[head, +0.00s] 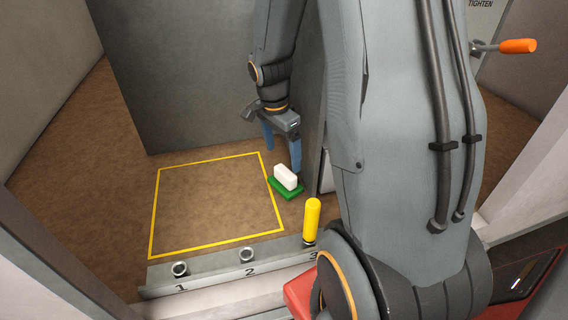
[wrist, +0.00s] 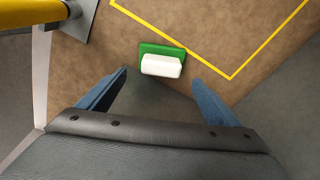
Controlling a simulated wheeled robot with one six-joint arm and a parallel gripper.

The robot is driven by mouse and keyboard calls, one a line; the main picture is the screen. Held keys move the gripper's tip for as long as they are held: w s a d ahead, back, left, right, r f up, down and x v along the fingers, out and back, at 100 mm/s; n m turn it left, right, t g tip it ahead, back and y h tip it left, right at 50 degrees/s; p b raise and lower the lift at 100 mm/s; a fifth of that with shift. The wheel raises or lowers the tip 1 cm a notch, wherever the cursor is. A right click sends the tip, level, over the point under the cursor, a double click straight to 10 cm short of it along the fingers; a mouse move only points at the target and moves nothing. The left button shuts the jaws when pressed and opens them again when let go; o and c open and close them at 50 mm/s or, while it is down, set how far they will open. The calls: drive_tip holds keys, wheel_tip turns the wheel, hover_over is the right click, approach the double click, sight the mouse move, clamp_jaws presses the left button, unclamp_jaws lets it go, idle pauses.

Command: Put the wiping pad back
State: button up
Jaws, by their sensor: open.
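The wiping pad, a white block (head: 286,177) on a green base (head: 285,191), lies flat on the brown floor by the right edge of a yellow outlined square (head: 153,215). In the wrist view, the white block (wrist: 161,66) and its green base (wrist: 148,49) lie ahead of the fingertips, near the middle. My gripper (head: 283,158) points down with its blue fingers apart and empty, just behind and above the pad. In the wrist view, my gripper (wrist: 160,78) has one finger on each side, with the pad's near edge about level with the tips.
A grey rail (head: 215,265) numbered 1, 2 and 3 runs along the front. Sockets 1 (head: 180,268) and 2 (head: 247,254) are empty; a yellow cylinder (head: 312,219) stands upright at 3. A grey wall (head: 190,80) stands behind. The outlined square is bare.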

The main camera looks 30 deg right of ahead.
drive_tip(key=s+a+r+n, duration=0.4)
drive_tip(key=s+n, duration=0.3)
drive_tip(key=s+a+r+n+y, duration=0.1)
drive_tip(key=s+a+r+n, duration=0.2)
drive_tip(key=s+a+n, duration=0.2)
drive_tip(key=s+n, duration=0.3)
drive_tip(key=shift+r, duration=0.35)
drive_tip(key=shift+n, duration=0.8)
drive_tip(key=a+r+p, duration=0.2)
drive_tip(key=a+p, duration=0.2)
drive_tip(key=shift+a+r, duration=0.35)
drive_tip(key=shift+r, duration=0.05)
drive_tip(key=shift+a+f, duration=0.1)
drive_tip(key=shift+a, duration=0.1)
drive_tip(key=shift+c, duration=0.3)
